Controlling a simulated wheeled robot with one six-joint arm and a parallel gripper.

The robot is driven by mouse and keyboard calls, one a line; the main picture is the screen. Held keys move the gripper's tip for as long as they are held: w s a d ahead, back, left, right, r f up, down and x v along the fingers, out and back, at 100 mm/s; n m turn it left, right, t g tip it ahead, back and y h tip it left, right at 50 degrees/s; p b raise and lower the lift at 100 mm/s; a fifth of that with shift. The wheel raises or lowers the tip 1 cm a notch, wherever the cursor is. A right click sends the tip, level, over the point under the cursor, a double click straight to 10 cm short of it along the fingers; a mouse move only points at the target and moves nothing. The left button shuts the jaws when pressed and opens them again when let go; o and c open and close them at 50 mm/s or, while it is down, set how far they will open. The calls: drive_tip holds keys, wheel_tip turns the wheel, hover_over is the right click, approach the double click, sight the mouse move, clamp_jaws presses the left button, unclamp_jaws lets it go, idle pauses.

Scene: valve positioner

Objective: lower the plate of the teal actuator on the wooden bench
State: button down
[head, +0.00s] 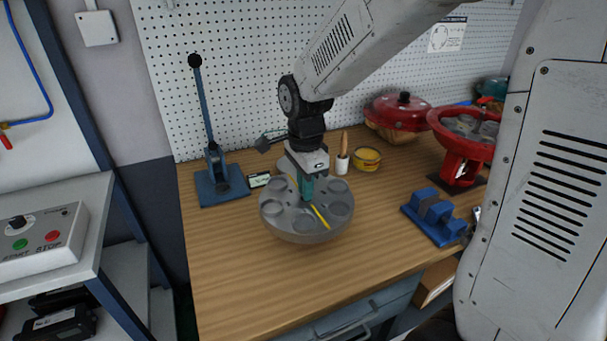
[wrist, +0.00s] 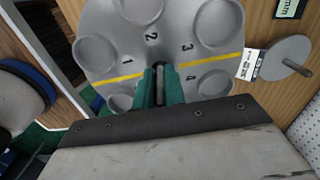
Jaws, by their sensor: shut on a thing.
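A round grey plate (head: 275,228) with several round pockets and a yellow stripe is under my gripper (head: 306,200) at the middle of the wooden bench (head: 240,290). In the wrist view the plate (wrist: 175,55) shows the numbers 1 to 4 around its centre. My gripper (wrist: 160,85) has teal fingers and is shut on the plate's small centre post. I cannot tell whether the plate's underside touches the bench. A teal body (head: 494,87) stands at the back right, mostly hidden behind a red actuator; I cannot tell more about it.
A blue lever press (head: 222,185) stands at left. A white cup (head: 342,165) with a brush, a yellow tin (head: 367,159) and a red lid (head: 400,112) are behind. A red actuator (head: 463,160) and blue block (head: 433,215) stand right. The front bench is clear.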

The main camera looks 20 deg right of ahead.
drive_tip(key=shift+a+f, duration=0.1)
drive_tip(key=shift+f, duration=0.05)
drive_tip(key=shift+d+f, duration=0.3)
drive_tip(key=shift+f, duration=3.1)
drive_tip(key=shift+a, duration=0.1)
drive_tip(key=shift+f, duration=0.1)
drive_tip(key=shift+f, duration=1.55)
drive_tip(key=c, duration=1.4)
unclamp_jaws()
